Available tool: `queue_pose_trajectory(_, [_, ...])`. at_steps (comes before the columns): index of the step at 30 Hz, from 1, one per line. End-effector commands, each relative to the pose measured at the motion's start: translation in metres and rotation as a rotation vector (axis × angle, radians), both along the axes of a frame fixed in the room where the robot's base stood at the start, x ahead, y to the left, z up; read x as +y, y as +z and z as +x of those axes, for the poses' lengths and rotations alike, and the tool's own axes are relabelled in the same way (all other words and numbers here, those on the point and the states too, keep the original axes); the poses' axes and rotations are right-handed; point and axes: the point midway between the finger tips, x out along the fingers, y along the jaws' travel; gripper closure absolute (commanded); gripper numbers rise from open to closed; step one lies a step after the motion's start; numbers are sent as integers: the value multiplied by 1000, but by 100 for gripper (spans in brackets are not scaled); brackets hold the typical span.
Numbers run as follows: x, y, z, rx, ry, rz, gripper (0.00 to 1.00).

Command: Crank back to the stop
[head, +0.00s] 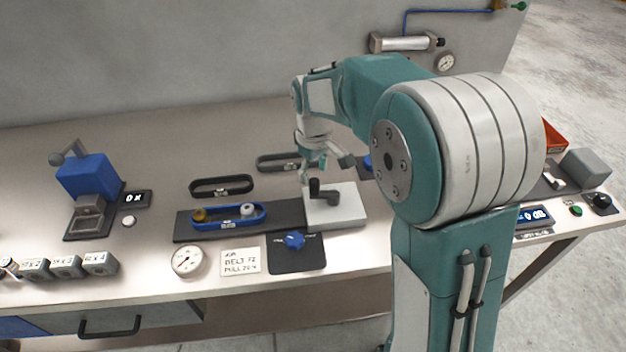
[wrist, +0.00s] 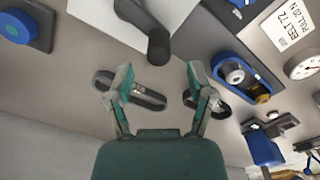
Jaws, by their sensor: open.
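The black crank (head: 323,190) stands on a pale block (head: 346,209) at the middle of the bench, with its handle post upright. In the wrist view the crank (wrist: 150,32) lies just beyond my fingertips. My gripper (head: 325,166) is open and empty, just above and behind the crank in the head view. In the wrist view my gripper (wrist: 160,73) has its two fingers spread wide with nothing between the tips.
A blue press (head: 89,179) and several weights (head: 66,266) stand left. My arm hides bench on the right.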

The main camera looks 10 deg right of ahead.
Motion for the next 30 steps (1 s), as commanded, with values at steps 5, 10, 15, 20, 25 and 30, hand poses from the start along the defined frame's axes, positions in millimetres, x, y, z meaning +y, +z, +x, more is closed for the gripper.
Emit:
queue_pose_trajectory(5, [1,40,1,-5,0,0,31])
queue_pose_trajectory(10, [2,68,1,-1,1,0,31])
queue_pose_trajectory(15, [2,81,1,1,1,-1,31])
queue_pose_trajectory(20, [2,82,1,1,1,-1,31])
queue_pose_trajectory(25, [2,82,1,1,1,-1,31])
queue_pose_trajectory(30, [1,84,-2,-4,-6,-1,31])
